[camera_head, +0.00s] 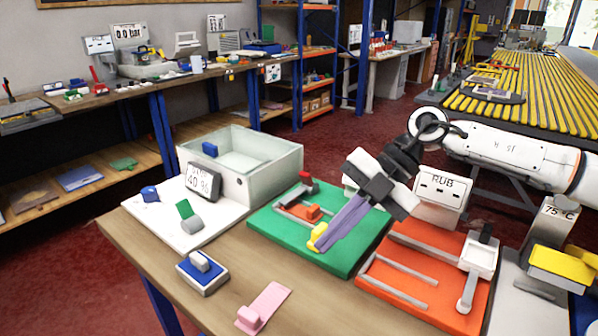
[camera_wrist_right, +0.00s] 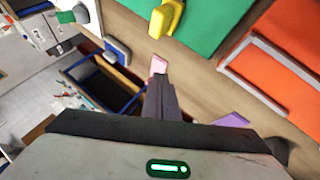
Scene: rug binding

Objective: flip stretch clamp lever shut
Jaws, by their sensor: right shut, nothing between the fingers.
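A yellow lever-like piece (camera_head: 317,236) stands at the front edge of the green board (camera_head: 375,240); it also shows at the top of the right wrist view (camera_wrist_right: 167,18). Red and orange clamp parts (camera_head: 304,210) with grey bars sit behind it on the board. No label marks which part is the stretch clamp lever. My right gripper (camera_head: 318,243) comes in from the right, its purple-grey fingers shut and empty. In the head view the fingertips overlap the yellow piece; contact cannot be told. In the wrist view the fingers (camera_wrist_right: 160,80) end below it in the picture. My left gripper is out of view.
Right of the green board is an orange board (camera_head: 398,293) with grey rails and a white fixture. A white bin (camera_head: 270,160) stands back left. A blue-based block (camera_head: 202,272) and pink strip (camera_head: 265,305) lie in front. Bare wood (camera_head: 330,310) is free at the front.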

